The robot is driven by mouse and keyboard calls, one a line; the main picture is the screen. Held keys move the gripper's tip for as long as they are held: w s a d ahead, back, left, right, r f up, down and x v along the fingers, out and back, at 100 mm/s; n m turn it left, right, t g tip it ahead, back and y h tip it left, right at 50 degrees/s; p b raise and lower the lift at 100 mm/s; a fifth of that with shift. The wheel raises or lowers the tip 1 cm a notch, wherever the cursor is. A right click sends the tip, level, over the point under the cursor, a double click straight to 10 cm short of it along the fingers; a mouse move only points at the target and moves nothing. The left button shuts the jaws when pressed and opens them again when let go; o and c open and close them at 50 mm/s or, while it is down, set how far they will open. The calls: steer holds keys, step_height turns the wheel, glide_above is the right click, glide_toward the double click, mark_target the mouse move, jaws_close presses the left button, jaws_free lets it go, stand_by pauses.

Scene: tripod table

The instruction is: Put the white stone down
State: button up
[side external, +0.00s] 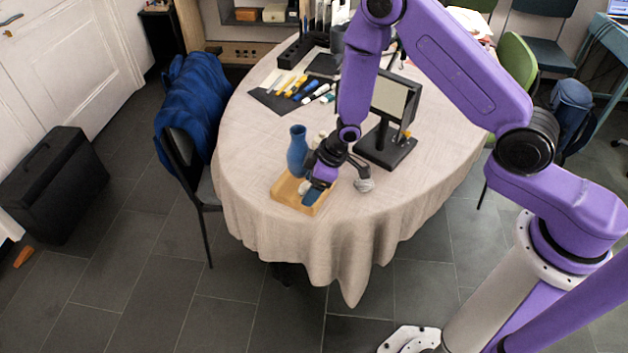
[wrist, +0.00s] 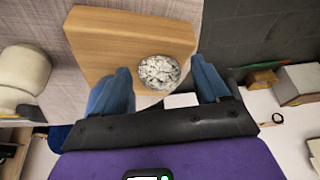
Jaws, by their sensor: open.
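In the wrist view a rounded, speckled white-and-grey stone (wrist: 158,72) appears on the light wooden tray (wrist: 105,42), near its edge. My gripper (wrist: 160,70) is open, with one blue finger on each side of the stone and a visible gap to both. In the side external view my gripper (side external: 313,193) is low over the wooden tray (side external: 283,193) near the table's front edge. The stone cannot be made out clearly there, as the gripper covers much of the tray.
A blue vase (side external: 297,152) stands just behind the tray. A black stand with a framed panel (side external: 390,97) is behind. The cloth-covered table (side external: 440,150) is clear at right.

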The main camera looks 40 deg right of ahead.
steer(key=v, duration=1.2)
steer(key=shift+r, duration=0.1)
steer(key=shift+r, duration=0.1)
steer(key=s+d+r+t+h, duration=0.25)
steer(key=s+r, duration=0.35)
steer(key=r, duration=0.3)
steer(key=s+d+r+n+g, duration=0.1)
steer(key=s+d+r+g, duration=0.1)
steer(key=s, duration=0.9)
steer(key=s+d+r+n+g, duration=0.2)
steer(key=s+d+r+g, duration=0.1)
steer(key=s, duration=0.8)
steer(key=shift+d, duration=0.15)
